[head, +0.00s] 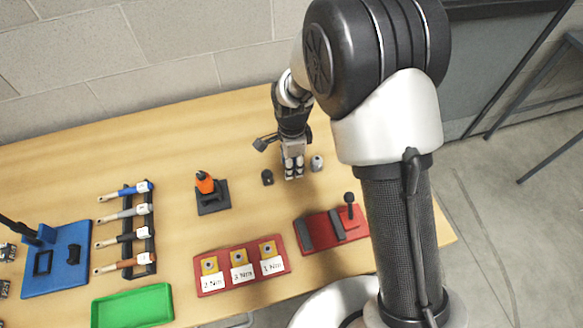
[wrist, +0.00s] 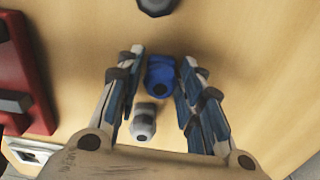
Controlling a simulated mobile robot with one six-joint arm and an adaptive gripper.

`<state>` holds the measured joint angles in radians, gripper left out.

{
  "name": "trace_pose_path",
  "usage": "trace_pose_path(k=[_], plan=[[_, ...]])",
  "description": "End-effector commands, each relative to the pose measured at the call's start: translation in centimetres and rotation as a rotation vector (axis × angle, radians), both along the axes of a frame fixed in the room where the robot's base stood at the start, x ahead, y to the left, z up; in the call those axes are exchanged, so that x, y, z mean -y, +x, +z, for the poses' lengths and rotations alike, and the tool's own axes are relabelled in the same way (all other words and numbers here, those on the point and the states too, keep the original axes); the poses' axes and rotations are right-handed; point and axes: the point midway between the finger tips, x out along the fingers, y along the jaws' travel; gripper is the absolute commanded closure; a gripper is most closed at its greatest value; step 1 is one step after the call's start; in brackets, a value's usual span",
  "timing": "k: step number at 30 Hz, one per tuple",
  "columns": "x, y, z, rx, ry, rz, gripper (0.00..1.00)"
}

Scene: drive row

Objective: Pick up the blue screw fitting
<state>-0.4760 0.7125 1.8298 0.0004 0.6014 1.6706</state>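The blue screw fitting (wrist: 160,75) shows in the wrist view between the two fingers of my gripper (wrist: 163,66), near their tips. A narrow strip of table shows between the fitting and the left finger; the right finger is very close to it. My gripper is open, and I cannot tell whether the right finger touches the fitting. In the head view my gripper (head: 293,172) points down at the table, and the blue fitting cannot be made out there.
A grey fitting (head: 317,162) and a black fitting (head: 267,177) stand on either side of my gripper. The grey one (wrist: 143,122) is close by in the wrist view. A red holder (head: 325,230), red tray (head: 243,255) and black stand (head: 213,198) are nearby on the table.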

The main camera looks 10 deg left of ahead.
Motion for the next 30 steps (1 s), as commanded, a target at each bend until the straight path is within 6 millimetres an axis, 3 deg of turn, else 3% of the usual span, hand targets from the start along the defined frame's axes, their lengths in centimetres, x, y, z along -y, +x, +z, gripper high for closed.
trace_pose_path(k=[13,23,30], plan=[[0.0,0.0,0.0,0.000,0.000,0.000,0.98],[0.0,0.0,0.4,0.001,0.000,0.000,0.98],[0.0,0.1,3.3,0.003,0.001,0.000,0.98]])
